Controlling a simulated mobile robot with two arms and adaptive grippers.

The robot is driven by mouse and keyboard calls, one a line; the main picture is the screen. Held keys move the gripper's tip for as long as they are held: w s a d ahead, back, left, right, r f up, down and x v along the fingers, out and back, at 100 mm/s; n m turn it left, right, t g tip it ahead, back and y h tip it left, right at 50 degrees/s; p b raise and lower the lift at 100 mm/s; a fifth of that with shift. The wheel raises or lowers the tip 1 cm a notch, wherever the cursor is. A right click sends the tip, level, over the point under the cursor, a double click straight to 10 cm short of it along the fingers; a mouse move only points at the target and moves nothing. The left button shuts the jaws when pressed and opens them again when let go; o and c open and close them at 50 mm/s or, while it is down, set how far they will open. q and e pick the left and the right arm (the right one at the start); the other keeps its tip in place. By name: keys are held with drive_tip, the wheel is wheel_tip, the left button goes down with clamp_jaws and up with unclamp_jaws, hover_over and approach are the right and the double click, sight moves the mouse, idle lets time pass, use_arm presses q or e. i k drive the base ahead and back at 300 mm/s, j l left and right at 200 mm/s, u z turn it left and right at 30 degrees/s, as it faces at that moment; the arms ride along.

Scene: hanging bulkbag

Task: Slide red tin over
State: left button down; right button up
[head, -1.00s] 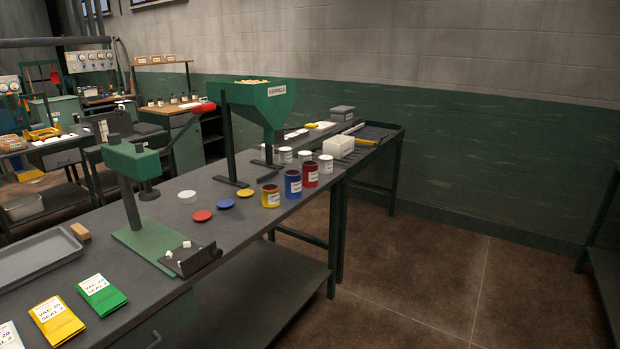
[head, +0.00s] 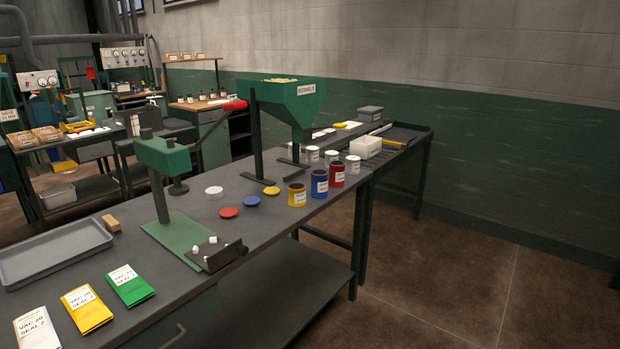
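The red tin (head: 337,174) stands upright on the dark workbench (head: 262,226), with a white label on its front. It is behind and right of the blue tin (head: 319,184), which stands behind and right of the yellow tin (head: 297,195). The three stand in a slanting row near the bench's right edge. A red lid (head: 228,212), a blue lid (head: 251,201) and a yellow lid (head: 271,190) lie flat to their left. Neither of my grippers shows in the head view.
A green hopper on a stand (head: 287,104) rises behind the tins. Several grey tins stand near a white block (head: 365,147). A green press (head: 163,157) stands to the left. Packets, including a green one (head: 131,286), and a grey tray (head: 50,252) lie at front left.

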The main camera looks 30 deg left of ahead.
sight(336, 177)
drive_tip(key=i+l+u, duration=0.2)
drive_tip(key=u, duration=0.3)
drive_tip(key=i+l+u, duration=0.3)
drive_tip(key=u, duration=0.15)
drive_tip(key=i, duration=0.05)
